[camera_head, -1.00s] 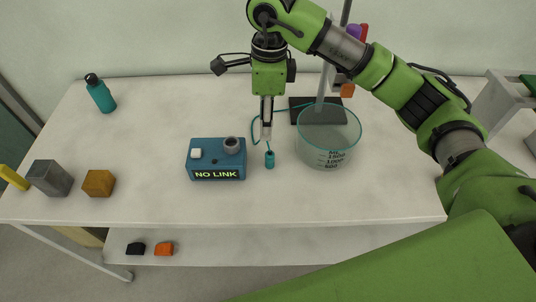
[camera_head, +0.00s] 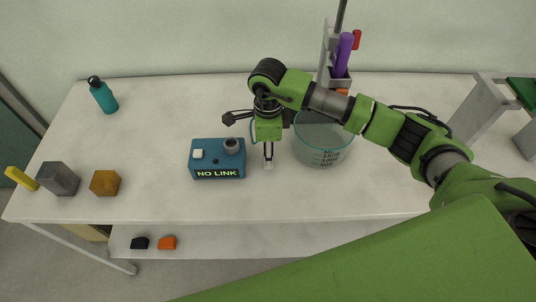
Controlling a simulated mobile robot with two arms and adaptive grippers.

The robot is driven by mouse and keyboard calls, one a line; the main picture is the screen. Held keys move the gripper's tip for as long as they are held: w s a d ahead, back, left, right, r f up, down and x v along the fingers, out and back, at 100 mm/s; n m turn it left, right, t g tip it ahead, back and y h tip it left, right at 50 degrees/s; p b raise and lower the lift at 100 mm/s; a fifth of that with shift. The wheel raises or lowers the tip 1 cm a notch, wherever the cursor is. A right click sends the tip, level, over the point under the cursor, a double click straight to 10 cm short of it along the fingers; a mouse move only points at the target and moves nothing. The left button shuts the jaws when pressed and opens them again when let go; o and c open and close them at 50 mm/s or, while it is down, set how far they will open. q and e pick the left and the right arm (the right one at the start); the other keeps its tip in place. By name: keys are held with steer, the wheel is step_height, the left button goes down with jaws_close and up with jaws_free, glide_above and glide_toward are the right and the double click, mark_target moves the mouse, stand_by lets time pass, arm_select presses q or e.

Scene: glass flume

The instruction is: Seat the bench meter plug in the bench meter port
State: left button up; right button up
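The blue bench meter box (camera_head: 208,163) stands on the table with a lit "NO LINK" display (camera_head: 217,174). A grey round socket (camera_head: 232,146), which looks like the port, is on its top right beside a white button (camera_head: 198,154). My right gripper (camera_head: 268,162) points down just right of the meter, its fingertips low near the tabletop. Its fingers look close together, but their gap is unclear. The teal plug is not visible now; the gripper covers the place where it was. A bit of teal cable (camera_head: 251,130) shows left of the gripper. My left gripper is not in view.
A glass beaker (camera_head: 321,145) stands close right of the gripper, before a stand with a purple marker (camera_head: 343,54). A teal bottle (camera_head: 103,95), grey block (camera_head: 58,179), and orange-brown block (camera_head: 104,183) are at left. The front middle of the table is clear.

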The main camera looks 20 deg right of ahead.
steer(key=shift+f, duration=0.6)
jaws_close()
steer(key=shift+r, duration=0.15)
